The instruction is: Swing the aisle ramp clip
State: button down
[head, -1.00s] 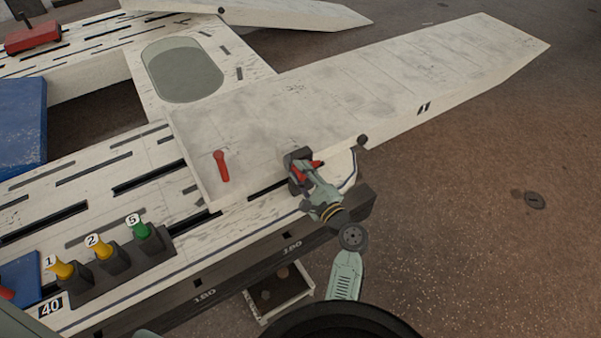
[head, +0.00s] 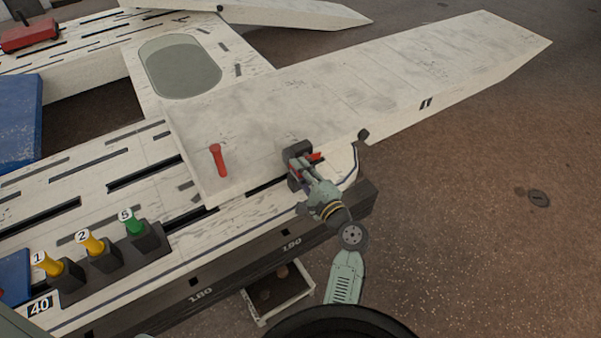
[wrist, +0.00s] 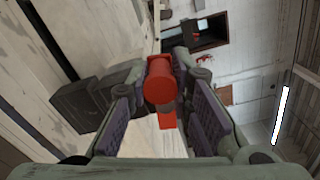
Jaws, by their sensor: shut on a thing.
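The lever's far part is hidden.
Yellow and green knobs (head: 92,243) marked 1, 2 and 5 stand on the frame at the lower left. A small tray (head: 275,297) is below. The floor at right is mostly clear.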

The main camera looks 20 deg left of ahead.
jog(key=shift+a, duration=0.3)
jog(key=c, duration=1.4)
grip_release()
jog(key=shift+a, duration=0.1)
jog(key=shift+d, duration=0.2)
jog(key=shift+s+d, duration=0.2)
jog(key=shift+d, duration=0.1)
jog(key=v, duration=0.6)
jog(key=shift+s+d, duration=0.2)
jog(key=shift+s, duration=0.05)
